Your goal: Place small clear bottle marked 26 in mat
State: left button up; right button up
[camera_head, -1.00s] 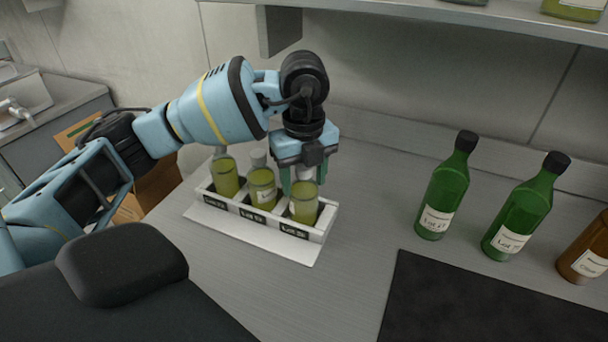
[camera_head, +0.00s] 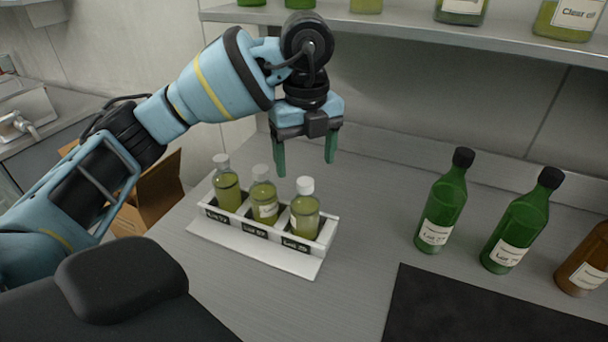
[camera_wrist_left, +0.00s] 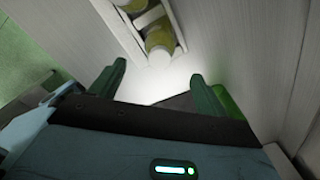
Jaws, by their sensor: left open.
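Three small clear bottles with yellow-green oil stand upright in a white rack (camera_head: 272,262): a left one (camera_head: 227,190), a middle one (camera_head: 264,200) and a right one (camera_head: 305,216) with a bright white cap. The rack has dark labels on its front, too small to read surely, so I cannot tell which bottle is 26. The black mat (camera_head: 480,310) lies at the lower right, its visible part bare. My left gripper (camera_head: 305,170) is open and empty, above and behind the right bottle. The left wrist view shows its fingers (camera_wrist_left: 160,85) apart, with a bottle (camera_wrist_left: 160,38) beyond them. My right gripper is not in view.
Two green bottles (camera_head: 443,205) (camera_head: 520,225) and a brown bottle (camera_head: 585,262) stand behind the mat. A shelf (camera_head: 420,30) with more bottles hangs above. A cardboard box (camera_head: 150,195) is at the left. The counter between rack and mat is clear.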

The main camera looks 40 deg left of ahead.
pick_arm(q)
jog(key=shift+r+p, duration=0.4)
jog(key=shift+r, duration=1.45)
dwell(0.5)
